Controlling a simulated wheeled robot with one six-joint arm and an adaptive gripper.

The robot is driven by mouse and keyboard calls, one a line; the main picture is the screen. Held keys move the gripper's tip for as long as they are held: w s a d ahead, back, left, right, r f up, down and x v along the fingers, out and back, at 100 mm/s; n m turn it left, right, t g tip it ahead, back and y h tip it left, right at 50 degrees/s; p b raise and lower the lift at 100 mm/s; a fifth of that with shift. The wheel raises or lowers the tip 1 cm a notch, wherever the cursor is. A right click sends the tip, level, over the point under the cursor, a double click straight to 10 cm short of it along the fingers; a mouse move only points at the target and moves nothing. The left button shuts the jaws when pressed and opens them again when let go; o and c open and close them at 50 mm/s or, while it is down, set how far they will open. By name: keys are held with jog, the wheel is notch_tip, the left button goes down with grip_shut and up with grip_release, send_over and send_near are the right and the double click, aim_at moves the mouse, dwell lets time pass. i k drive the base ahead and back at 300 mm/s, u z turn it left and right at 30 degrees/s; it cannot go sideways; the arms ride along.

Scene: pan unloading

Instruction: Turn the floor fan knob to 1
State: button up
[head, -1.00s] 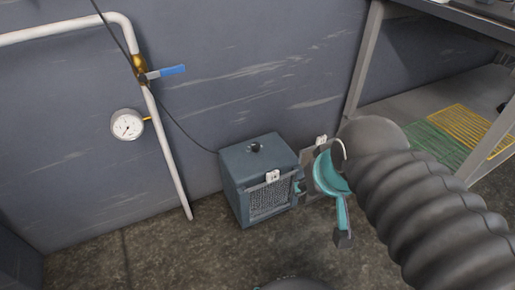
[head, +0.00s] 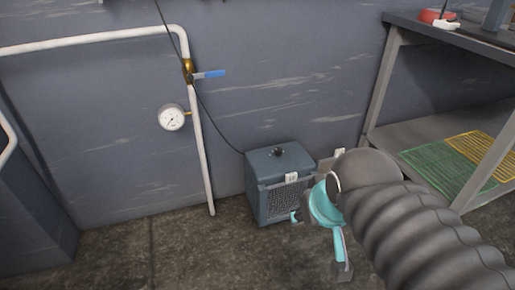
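The floor fan (head: 263,204) is a blue-grey box with a grille on its front, standing on the floor against the wall. A small dark knob (head: 277,152) sits on its top face. The knob's setting is too small to read. A white label (head: 291,177) is on its upper front edge. My gripper (head: 320,243), teal with dark tips, is in front of and to the right of the fan, apart from the knob. Its fingers are spread and nothing shows between them. It covers part of the fan's right front side.
A white pipe (head: 203,150) with a blue-handled valve (head: 209,74) and a round gauge (head: 172,118) runs on the wall to the left. A metal workbench (head: 388,85) with green and yellow grates (head: 445,165) below stands at right. Floor in front is open.

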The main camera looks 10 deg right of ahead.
aim_at(278, 150)
jog(key=i, duration=0.95)
jog(key=z, duration=0.8)
